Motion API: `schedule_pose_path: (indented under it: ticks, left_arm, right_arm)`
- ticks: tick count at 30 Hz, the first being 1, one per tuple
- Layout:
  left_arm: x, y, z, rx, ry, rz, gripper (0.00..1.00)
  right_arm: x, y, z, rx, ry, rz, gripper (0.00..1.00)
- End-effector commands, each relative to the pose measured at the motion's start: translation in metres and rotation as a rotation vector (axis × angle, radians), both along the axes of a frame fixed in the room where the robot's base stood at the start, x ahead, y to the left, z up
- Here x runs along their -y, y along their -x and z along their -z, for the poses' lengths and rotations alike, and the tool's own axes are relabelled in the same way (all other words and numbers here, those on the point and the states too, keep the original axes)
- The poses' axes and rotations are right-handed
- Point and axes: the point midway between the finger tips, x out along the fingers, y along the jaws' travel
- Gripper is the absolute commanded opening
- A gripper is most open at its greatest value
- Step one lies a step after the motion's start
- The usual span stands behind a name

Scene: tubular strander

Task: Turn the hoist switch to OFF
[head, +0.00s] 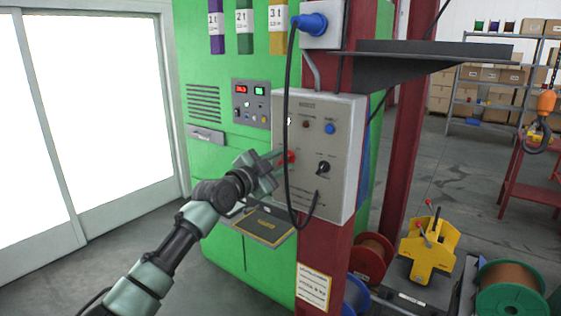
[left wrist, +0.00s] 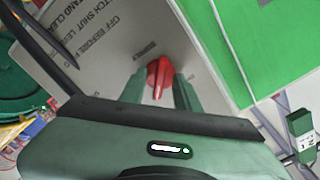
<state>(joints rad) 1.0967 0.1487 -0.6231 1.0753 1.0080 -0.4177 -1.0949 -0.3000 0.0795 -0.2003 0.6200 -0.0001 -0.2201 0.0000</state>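A grey control box (head: 335,200) is fixed to the red post. A red rotary knob (head: 291,157) sits at its left, and a black rotary switch (head: 323,167) sits to the right of it. I cannot read which label names the hoist. My left gripper (head: 276,165) is at the box's left side, in front of the red knob. In the left wrist view the gripper's fingers (left wrist: 159,90) stand on either side of the red knob (left wrist: 158,76), with narrow gaps visible. The knob's grip is close to upright in that view. My right gripper is not in view.
A black cable (head: 287,100) hangs from a blue plug (head: 312,23) and loops across the box's front, close to the gripper. A dark shelf (head: 420,52) juts out above the box.

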Motion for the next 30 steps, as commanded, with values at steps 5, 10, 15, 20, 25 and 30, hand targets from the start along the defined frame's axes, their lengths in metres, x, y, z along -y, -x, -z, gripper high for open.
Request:
schedule_pose_path:
  ticks: [5, 10, 15, 20, 25, 30]
  left_arm:
    - [0.000, 0.000, 0.000, 0.000, 0.000, 0.000, 0.10]
    - [0.000, 0.000, 0.000, 0.000, 0.000, 0.000, 0.00]
    - [0.000, 0.000, 0.000, -0.006, 0.008, 0.000, 0.00]
    - [0.000, 0.000, 0.001, -0.032, 0.045, 0.000, 0.00]
    - [0.000, 0.000, 0.002, -0.092, 0.126, 0.001, 0.00]
    - [0.000, 0.000, 0.002, -0.177, 0.242, 0.001, 0.00]
  right_arm:
    - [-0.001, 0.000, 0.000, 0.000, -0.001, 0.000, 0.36]
    - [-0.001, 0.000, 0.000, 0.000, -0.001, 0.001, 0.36]
    - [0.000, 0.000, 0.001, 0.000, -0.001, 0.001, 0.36]
    - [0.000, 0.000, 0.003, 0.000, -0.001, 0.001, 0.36]
    - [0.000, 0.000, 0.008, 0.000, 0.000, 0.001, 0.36]
    - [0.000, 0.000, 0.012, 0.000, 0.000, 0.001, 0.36]
